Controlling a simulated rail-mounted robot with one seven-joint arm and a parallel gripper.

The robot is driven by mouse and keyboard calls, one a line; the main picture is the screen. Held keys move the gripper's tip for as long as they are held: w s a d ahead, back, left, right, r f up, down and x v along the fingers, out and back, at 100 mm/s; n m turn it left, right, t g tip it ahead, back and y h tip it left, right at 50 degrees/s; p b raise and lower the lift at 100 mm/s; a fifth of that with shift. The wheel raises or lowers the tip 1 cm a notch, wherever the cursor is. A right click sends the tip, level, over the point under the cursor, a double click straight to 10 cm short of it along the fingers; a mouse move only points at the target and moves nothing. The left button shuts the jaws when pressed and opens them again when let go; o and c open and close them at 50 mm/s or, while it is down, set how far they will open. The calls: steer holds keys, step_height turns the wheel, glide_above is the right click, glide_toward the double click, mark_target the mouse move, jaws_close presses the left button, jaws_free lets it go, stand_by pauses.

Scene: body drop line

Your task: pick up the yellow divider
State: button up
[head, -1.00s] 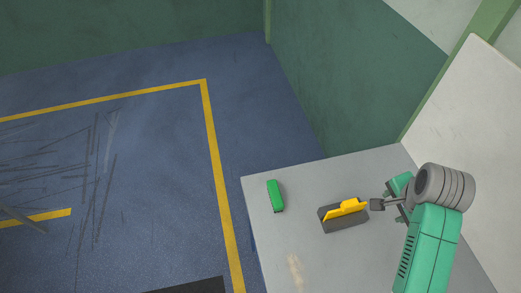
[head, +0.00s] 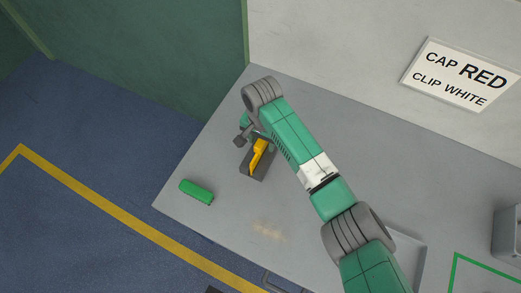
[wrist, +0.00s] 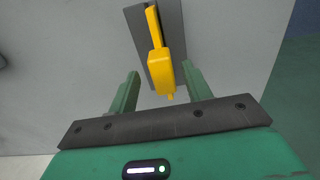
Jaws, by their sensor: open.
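The yellow divider (head: 259,153) stands in a dark grey block (head: 246,171) on the grey table. It also shows in the wrist view (wrist: 160,70), upright in the slot of the block (wrist: 176,30), with its wider end toward my gripper. My gripper (wrist: 160,82) is open and empty, its two green fingers either side of the near end of the divider. I cannot tell whether the fingers touch it. In the head view my gripper (head: 250,135) is at the far end of the block, partly hidden by my arm.
A green block (head: 197,192) lies on the table (head: 200,155) near its left edge. A wall sign (head: 463,73) reads "CAP RED CLIP WHITE". A grey tray (head: 410,245) lies partly behind my arm, and a grey bin (head: 507,232) stands at the right. The table's middle right is clear.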

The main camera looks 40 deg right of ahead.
steer(key=shift+w+f, duration=0.15)
steer(key=shift+f, duration=0.4)
steer(key=shift+c, duration=0.2)
jaws_close()
step_height(320, 180, up, 10)
steer(key=shift+r+p, duration=0.1)
steer(key=shift+p, duration=0.45)
